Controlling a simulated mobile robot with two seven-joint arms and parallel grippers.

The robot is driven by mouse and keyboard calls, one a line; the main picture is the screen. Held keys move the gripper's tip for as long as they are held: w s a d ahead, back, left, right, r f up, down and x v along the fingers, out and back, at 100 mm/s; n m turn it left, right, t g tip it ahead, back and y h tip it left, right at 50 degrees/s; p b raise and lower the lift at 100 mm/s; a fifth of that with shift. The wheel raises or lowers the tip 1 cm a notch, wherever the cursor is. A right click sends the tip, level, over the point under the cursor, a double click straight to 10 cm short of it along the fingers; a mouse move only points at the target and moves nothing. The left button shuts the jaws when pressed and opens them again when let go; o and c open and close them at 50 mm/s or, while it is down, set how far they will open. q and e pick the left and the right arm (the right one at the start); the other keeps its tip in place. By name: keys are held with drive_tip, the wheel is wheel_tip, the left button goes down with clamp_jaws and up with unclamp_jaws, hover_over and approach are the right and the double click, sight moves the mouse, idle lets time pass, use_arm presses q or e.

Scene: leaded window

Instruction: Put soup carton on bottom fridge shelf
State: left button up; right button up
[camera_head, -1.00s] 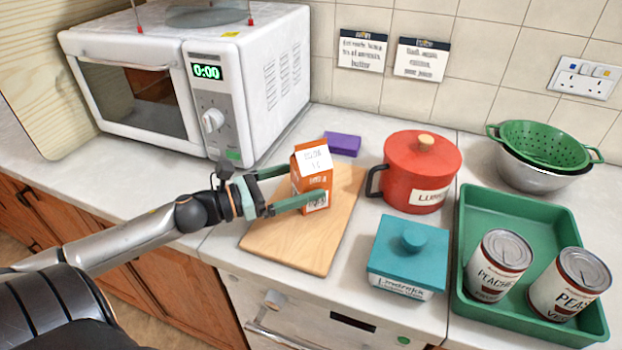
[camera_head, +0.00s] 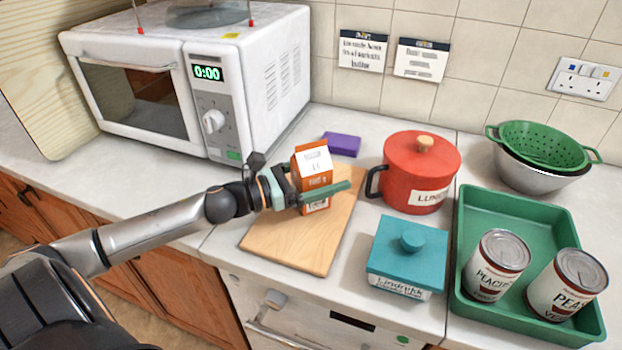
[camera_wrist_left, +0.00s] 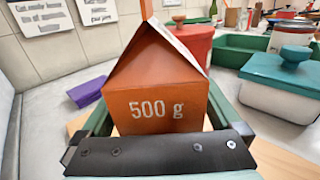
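The soup carton (camera_head: 314,168) is an orange gable-top carton with a pale label, standing upright on the wooden board (camera_head: 290,250). In the left wrist view the carton (camera_wrist_left: 155,90) fills the middle and reads "500 g". My left gripper (camera_head: 322,190) is at the carton with its green fingers on either side of it. One finger crosses in front of the carton; the other is mostly hidden behind it. In the wrist view a narrow gap shows beside the right-hand finger, so the gripper looks open around the carton. My right gripper and the fridge shelf are not in view.
A red lidded pot (camera_head: 420,170) and a teal lidded box (camera_head: 407,258) stand right of the board. A purple block (camera_head: 342,144) lies behind it. A microwave (camera_head: 200,85) stands left. A green tray (camera_head: 480,215) holds two cans; a colander (camera_head: 540,145) sits behind.

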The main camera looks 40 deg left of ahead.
use_arm(q)
clamp_jaws()
idle(0.6)
drive_tip(key=shift+r, duration=0.1)
